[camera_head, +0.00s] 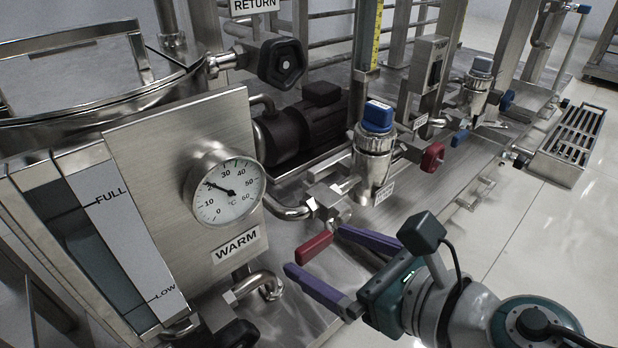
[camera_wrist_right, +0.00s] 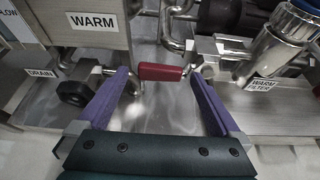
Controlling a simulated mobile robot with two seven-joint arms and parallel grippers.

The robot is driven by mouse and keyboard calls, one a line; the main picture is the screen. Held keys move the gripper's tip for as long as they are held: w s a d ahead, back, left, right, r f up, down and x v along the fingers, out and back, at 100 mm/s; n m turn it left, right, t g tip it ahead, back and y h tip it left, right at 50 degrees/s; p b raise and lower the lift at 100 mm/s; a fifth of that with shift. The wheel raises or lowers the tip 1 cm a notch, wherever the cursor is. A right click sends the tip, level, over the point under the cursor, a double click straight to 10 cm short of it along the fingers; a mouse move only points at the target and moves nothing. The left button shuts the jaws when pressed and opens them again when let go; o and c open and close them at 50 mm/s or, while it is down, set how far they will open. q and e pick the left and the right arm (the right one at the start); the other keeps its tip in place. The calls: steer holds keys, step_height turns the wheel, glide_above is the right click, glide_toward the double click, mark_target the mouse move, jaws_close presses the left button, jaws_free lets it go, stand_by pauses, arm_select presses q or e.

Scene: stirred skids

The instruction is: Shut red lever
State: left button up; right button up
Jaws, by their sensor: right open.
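The red lever (camera_head: 315,246) has a red grip and sits on a metal valve (camera_head: 329,199) low on the skid, between the WARM panel and the blue-capped filter. In the right wrist view the red lever (camera_wrist_right: 161,72) lies roughly level across the picture, ahead of the fingertips. My right gripper (camera_head: 312,254) is open, its two purple fingers pointing toward the lever. In the right wrist view the gripper (camera_wrist_right: 161,80) has one finger on each side of the lever's grip. I cannot tell whether either finger touches it. My left gripper is not in view.
The dial gauge (camera_head: 228,191) and WARM panel stand to the left. In the wrist view a black DRAIN knob (camera_wrist_right: 75,92) is near the left finger. Open floor lies right.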

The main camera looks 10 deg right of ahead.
steer(key=shift+w+a+f, duration=0.1)
steer(key=shift+w, duration=0.05)
steer(key=c, duration=0.6)
jaws_close()
